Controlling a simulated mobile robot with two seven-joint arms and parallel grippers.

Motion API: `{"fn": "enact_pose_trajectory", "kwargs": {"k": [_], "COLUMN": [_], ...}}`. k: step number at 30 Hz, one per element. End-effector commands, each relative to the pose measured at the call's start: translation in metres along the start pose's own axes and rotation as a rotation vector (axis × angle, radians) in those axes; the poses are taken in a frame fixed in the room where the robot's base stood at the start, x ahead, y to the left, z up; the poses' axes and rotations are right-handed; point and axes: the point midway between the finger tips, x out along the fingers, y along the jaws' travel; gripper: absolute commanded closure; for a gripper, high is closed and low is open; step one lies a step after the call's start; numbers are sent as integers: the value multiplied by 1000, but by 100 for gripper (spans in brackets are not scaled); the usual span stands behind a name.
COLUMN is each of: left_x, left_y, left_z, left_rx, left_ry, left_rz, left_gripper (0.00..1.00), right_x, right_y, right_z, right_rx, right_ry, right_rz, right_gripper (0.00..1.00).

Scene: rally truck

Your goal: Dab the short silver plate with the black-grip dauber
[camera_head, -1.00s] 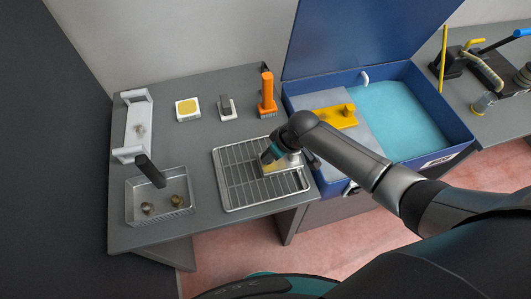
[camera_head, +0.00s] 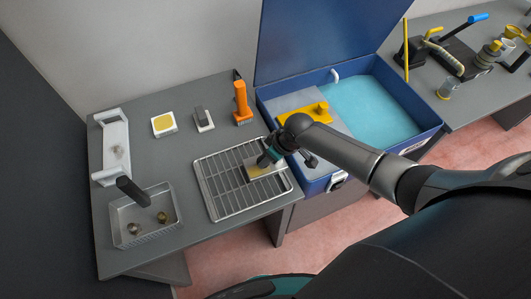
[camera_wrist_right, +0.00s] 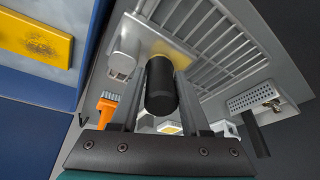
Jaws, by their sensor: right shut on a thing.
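My right gripper (camera_head: 266,160) is above the wire rack (camera_head: 212,196), pointing down. In the right wrist view it is shut on the black grip of the dauber (camera_wrist_right: 161,88), which stands between the fingers. In the wrist view a yellowish patch (camera_wrist_right: 174,48) shows behind the grip. The dauber's tip is hidden, so I cannot tell whether it touches the plate. My left gripper is not in view.
A metal basket (camera_head: 128,240) holds small round pieces, with a black handle above. A white tray (camera_head: 112,132), yellow pad (camera_head: 163,123), grey block (camera_head: 203,116) and orange brush (camera_head: 242,100) stand behind. A blue tub (camera_head: 420,138) with a yellow plate (camera_head: 312,110) is to the right.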

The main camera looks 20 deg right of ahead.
Motion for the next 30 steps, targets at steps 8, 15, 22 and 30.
{"fn": "enact_pose_trajectory", "kwargs": {"k": [8,15,22,30], "left_x": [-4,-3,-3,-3], "left_y": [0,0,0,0], "left_z": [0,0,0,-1], "left_rx": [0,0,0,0], "left_ry": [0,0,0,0], "left_rz": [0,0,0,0], "left_gripper": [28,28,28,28], "right_x": [3,8,10,15], "right_y": [-15,-32,-38,-59], "right_z": [-7,-15,-19,-29], "right_rx": [0,-1,0,0], "right_ry": [-1,-1,0,1], "right_rz": [-2,-1,-1,-2], "right_gripper": [100,100,100,100]}}
